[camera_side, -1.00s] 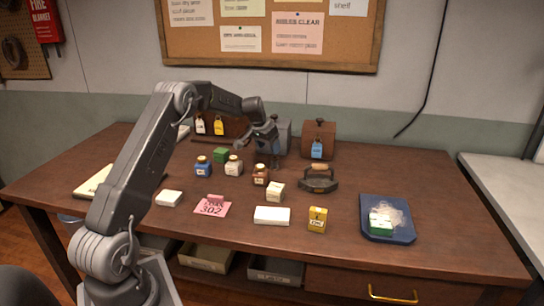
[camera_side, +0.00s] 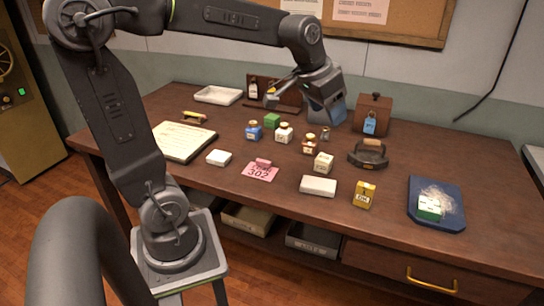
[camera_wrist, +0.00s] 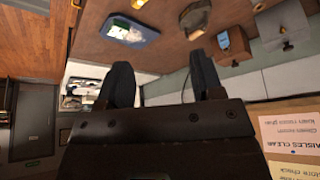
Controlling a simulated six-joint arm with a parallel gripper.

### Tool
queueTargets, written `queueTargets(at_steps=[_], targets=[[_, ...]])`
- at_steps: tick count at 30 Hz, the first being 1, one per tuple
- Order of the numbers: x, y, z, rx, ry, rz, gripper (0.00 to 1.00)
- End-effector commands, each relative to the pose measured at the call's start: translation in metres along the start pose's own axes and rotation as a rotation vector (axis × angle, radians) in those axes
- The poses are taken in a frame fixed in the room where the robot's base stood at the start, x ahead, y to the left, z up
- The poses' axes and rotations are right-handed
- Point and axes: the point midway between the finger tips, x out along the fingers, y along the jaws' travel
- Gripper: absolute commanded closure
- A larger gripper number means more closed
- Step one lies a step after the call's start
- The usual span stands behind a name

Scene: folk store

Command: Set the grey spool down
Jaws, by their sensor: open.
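The small grey spool (camera_side: 325,133) stands on the brown table in the side view, just behind the dark red bottle (camera_side: 309,144). Nothing touches it that I can see. My gripper (camera_wrist: 162,80) is open in the wrist view, with two dark fingers wide apart and nothing between them. In the side view the end of my arm is raised above and behind the spool, clear of it. The fingertips are hard to make out there. The spool is not seen in the wrist view.
A dark iron (camera_side: 369,154) and a wooden box (camera_side: 374,111) are to the right. A blue tray (camera_side: 452,218) lies far right. Bare table shows between iron and tray.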

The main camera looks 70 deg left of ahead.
Motion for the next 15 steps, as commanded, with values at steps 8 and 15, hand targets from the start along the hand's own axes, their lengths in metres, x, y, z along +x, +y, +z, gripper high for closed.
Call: queueTargets(at_steps=[8, 15], targets=[[-0.037, 0.055, 0.118, 0.061, 0.037, 0.035, 0.39], [-0.037, 0.064, 0.162, 0.077, 0.048, 0.047, 0.39]])
